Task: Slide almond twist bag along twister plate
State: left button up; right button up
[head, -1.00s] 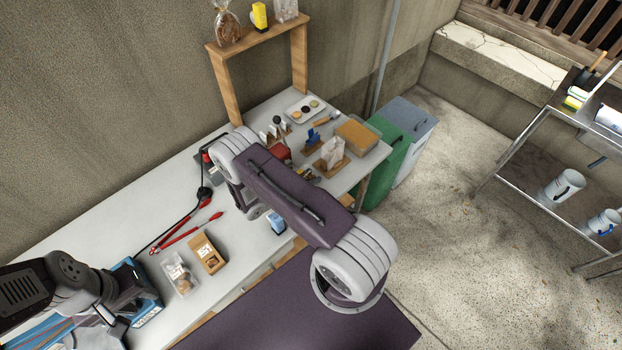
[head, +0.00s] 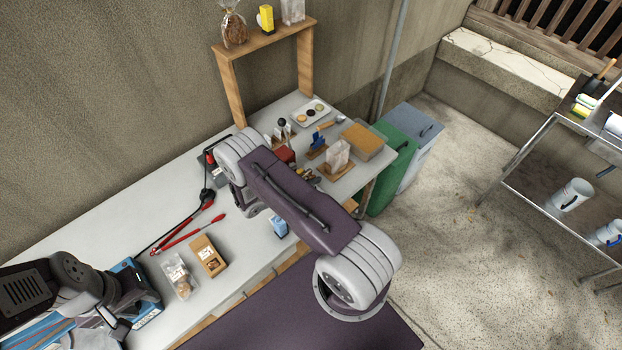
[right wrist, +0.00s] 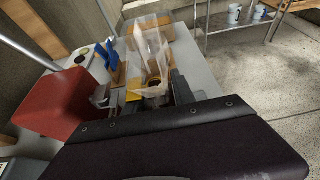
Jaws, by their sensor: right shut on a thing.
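The almond twist bag is a clear, upright bag (head: 338,153) on a flat wooden plate (head: 341,173) near the far end of the table. In the right wrist view the bag (right wrist: 151,48) stands tall and see-through, with brown contents low inside. My right gripper (right wrist: 145,92) is at the bag's lower part, its fingers on either side, shut on it.
A red box (right wrist: 65,103) stands close left of my right gripper. Blue clips (head: 317,142), a tan block (head: 359,138) and a cookie tray (head: 309,113) are nearby. The table ends beyond the plate, beside a green bin (head: 393,153).

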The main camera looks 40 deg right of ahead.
jog(key=shift+w+b, duration=0.35)
jog(key=shift+w, duration=0.2)
jog(key=shift+f, duration=0.1)
dwell(0.5)
jog(key=o, duration=1)
jog(key=shift+a, duration=0.1)
